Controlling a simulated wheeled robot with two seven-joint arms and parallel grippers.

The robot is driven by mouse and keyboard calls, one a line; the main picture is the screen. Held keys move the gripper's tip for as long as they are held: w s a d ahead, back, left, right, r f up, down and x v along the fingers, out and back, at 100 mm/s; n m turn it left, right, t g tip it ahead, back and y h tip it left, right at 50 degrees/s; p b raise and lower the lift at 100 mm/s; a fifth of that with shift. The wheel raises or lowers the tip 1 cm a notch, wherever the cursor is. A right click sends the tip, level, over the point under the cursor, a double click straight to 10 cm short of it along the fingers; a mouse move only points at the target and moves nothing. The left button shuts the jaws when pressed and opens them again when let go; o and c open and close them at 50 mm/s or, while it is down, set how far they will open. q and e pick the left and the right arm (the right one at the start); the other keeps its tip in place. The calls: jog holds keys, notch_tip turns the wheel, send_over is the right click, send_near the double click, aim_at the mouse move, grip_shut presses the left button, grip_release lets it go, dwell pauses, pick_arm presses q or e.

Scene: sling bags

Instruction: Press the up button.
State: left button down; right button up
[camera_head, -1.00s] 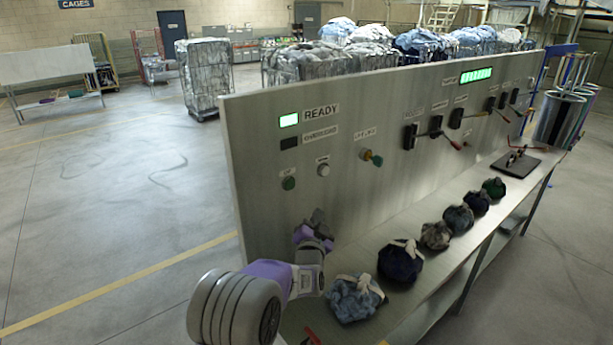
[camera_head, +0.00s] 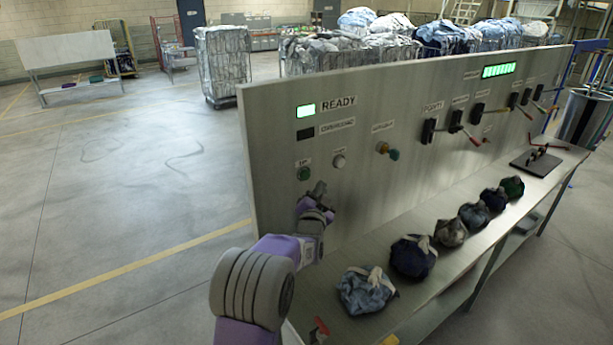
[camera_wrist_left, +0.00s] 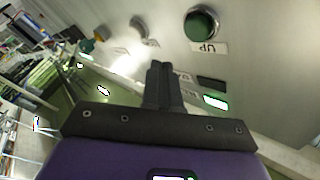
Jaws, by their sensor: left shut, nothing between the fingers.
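The up button is a round green button (camera_head: 303,174) on the left part of the upright grey panel (camera_head: 262,130), with a small label above it. It also shows in the left wrist view as a green dome in a metal ring (camera_wrist_left: 202,24), beside a label reading UP. My left gripper (camera_head: 320,187) is just below and right of the button in the head view, close to the panel. In the left wrist view its fingers (camera_wrist_left: 160,68) are together and empty, apart from the button in the picture. My right gripper is not in view.
Several tied bags, including a light blue one (camera_head: 366,291), stand on the shelf (camera_head: 420,291) below. A lit READY lamp (camera_head: 306,110) is above.

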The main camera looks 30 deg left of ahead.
aim_at(305, 175)
pick_arm(q)
jog(key=shift+w+a+b, duration=0.15)
jog(key=shift+w+a, duration=0.1)
jog(key=shift+a, duration=0.35)
jog(key=shift+w+a+b, duration=0.2)
jog(key=shift+w+a, duration=0.05)
jog(key=shift+a, duration=0.35)
jog(key=shift+w+a+b, duration=0.15)
jog(key=shift+w+a, duration=0.1)
jog(key=shift+a, duration=0.35)
jog(key=shift+a, duration=0.1)
dwell(0.6)
jog(key=shift+w+a+b, duration=0.15)
jog(key=shift+a+b, duration=0.15)
jog(key=shift+b, duration=0.15)
